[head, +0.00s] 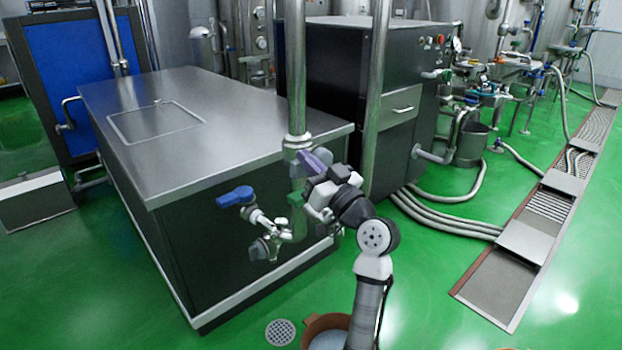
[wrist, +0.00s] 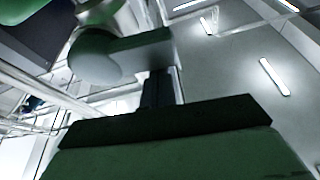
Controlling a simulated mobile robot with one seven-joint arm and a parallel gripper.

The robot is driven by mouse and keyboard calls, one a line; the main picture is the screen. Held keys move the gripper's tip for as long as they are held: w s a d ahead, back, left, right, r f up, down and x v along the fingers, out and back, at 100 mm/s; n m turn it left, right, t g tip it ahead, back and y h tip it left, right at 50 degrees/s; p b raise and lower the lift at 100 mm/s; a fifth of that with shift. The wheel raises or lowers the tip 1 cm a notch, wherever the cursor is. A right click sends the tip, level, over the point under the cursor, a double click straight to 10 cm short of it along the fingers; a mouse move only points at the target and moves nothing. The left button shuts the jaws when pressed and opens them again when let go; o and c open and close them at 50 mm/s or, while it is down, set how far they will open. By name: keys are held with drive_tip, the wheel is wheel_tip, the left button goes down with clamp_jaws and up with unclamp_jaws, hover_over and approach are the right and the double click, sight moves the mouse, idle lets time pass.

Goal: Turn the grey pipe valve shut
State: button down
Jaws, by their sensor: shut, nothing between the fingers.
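The pipework stands at the front corner of the steel-topped cabinet. A grey round valve fitting (head: 262,248) sits low on it, below and left of my gripper. A valve with a blue lever handle (head: 237,196) is above that fitting. A purple lever (head: 314,160) and a small green part (head: 296,198) show beside the upright pipe. My gripper (head: 310,188) is at this pipe, close to the purple lever; contact cannot be told. Its fingers are shut with nothing between them. In the wrist view a rounded grey-green piece (wrist: 95,60) is close to the camera, its identity unclear.
The steel-topped cabinet (head: 215,105) fills the left. Tall steel pipes (head: 296,70) rise by my gripper. A dark machine cabinet (head: 400,110) stands behind. Hoses (head: 450,222) cross the floor at right. A floor drain (head: 280,332) is below. The green floor at right is partly clear.

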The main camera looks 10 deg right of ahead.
drive_tip(key=shift+a+f+n+y+b, duration=0.1)
drive_tip(key=shift+f+n+y+b, duration=0.3)
drive_tip(key=shift+n+b, duration=0.6)
drive_tip(key=shift+s+g+b, duration=0.1)
drive_tip(key=shift+g+b, duration=0.2)
drive_tip(key=shift+b, duration=0.2)
